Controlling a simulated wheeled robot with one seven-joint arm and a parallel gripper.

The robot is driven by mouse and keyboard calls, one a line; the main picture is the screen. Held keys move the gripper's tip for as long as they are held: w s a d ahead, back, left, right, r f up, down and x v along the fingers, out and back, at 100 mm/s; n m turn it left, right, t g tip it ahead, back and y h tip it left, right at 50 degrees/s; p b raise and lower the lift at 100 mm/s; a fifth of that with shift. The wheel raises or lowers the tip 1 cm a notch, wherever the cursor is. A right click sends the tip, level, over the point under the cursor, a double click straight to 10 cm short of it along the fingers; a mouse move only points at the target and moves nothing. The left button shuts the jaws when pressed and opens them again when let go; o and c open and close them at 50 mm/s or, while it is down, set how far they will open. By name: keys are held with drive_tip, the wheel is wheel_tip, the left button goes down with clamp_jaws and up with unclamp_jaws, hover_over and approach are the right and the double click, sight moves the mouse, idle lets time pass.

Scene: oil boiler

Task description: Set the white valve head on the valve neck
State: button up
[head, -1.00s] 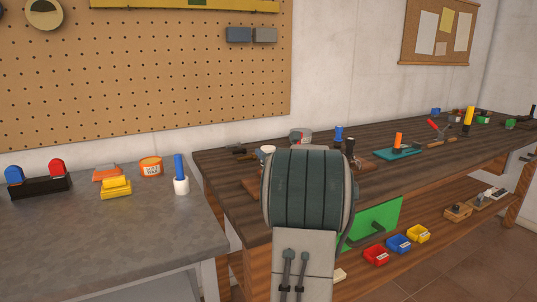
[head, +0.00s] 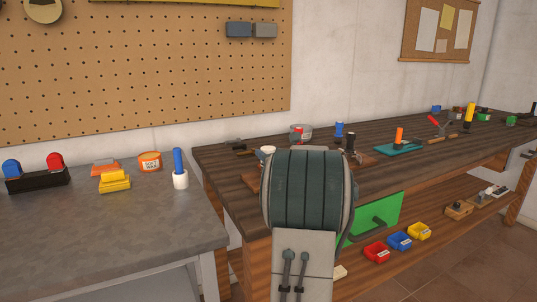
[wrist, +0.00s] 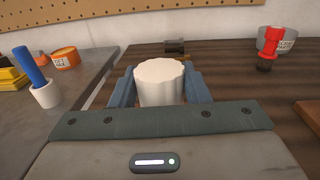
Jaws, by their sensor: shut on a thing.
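The white valve head (wrist: 160,84), a ribbed round cap, is upright between the blue-grey fingers of my gripper (wrist: 160,90) in the wrist view. The fingers are shut on its two sides. In the head view a bit of white (head: 267,149) shows just above my arm, which hides most of the gripper. A small dark grey fitting (wrist: 175,47) stands on the wooden bench beyond the valve head, apart from it. I cannot tell whether this is the valve neck. The valve head covers part of the bench behind it.
A grey tin (wrist: 277,40) with a red-topped piece (wrist: 267,58) in front is at the right. A white cup with a blue handle (head: 180,173) stands on the grey table (head: 110,230) at the left. The dark wooden bench (head: 225,185) has bare boards at its near left.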

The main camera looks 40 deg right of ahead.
drive_tip(key=o, duration=1.1)
drive_tip(key=shift+f, duration=0.1)
drive_tip(key=s, duration=0.4)
drive_tip(key=s+a, duration=0.1)
drive_tip(key=s, duration=0.4)
drive_tip(key=s+a, duration=0.1)
drive_tip(key=s, duration=0.3)
drive_tip(key=shift+s+a, duration=0.25)
drive_tip(key=shift+s, duration=0.05)
